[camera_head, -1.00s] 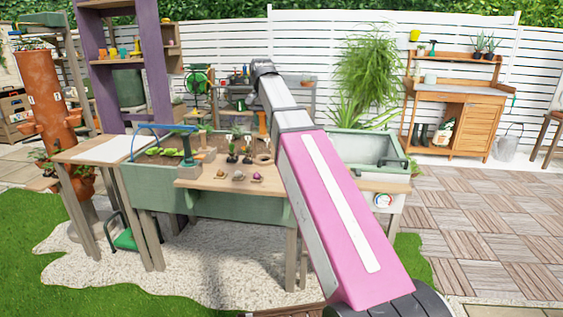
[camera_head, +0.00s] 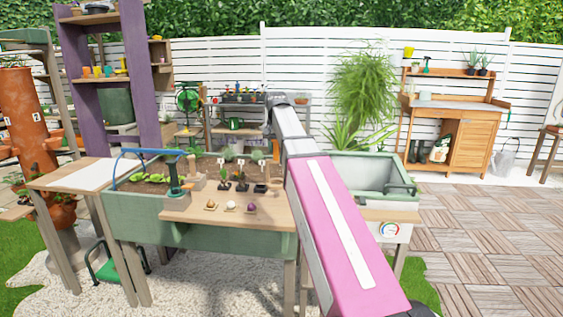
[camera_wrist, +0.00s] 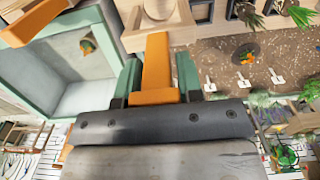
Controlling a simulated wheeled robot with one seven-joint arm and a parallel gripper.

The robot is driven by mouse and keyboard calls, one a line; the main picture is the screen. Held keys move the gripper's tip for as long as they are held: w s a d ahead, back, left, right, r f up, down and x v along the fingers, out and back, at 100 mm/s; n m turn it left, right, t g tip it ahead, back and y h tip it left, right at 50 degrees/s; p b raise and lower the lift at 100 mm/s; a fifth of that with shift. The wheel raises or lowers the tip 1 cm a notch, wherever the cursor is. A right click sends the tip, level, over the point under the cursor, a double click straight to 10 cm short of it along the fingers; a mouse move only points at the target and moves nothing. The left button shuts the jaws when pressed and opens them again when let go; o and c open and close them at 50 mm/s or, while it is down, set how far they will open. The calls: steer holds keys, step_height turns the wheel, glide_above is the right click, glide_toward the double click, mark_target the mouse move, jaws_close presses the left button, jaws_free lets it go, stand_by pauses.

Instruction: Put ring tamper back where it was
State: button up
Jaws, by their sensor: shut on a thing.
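The ring tamper (camera_wrist: 157,62), an orange bar with a wider orange block at its lower end in the picture, is held in the wrist view. My gripper (camera_wrist: 157,78) has green fingers on both sides of it and is shut on it. The tamper's far end reaches up to a pale wooden block (camera_wrist: 190,32) with a round recess at the top of the picture. I cannot tell whether they touch. In the head view my own arm hides my gripper and the tamper.
The potting table (camera_head: 200,213) has a soil bed (camera_head: 145,185), small labelled plants (camera_head: 241,180) and several bulbs on its front board. A green basin (camera_head: 375,172) stands at its right. A purple shelf (camera_head: 136,60) rises behind at left. Paving at right is clear.

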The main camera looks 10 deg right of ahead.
steer(key=shift+w+d+f, duration=0.15)
steer(key=shift+d+f, duration=0.2)
steer(key=shift+f, duration=0.55)
steer(key=shift+w+d+f, duration=0.2)
steer(key=shift+d+f, duration=0.2)
steer(key=shift+f, duration=0.5)
steer(key=shift+w+d+f, duration=0.15)
steer(key=shift+d+f, duration=0.2)
steer(key=shift+f, duration=0.7)
steer(key=o, duration=0.9)
steer(key=shift+o, duration=0.2)
step_height(320, 180, up, 12)
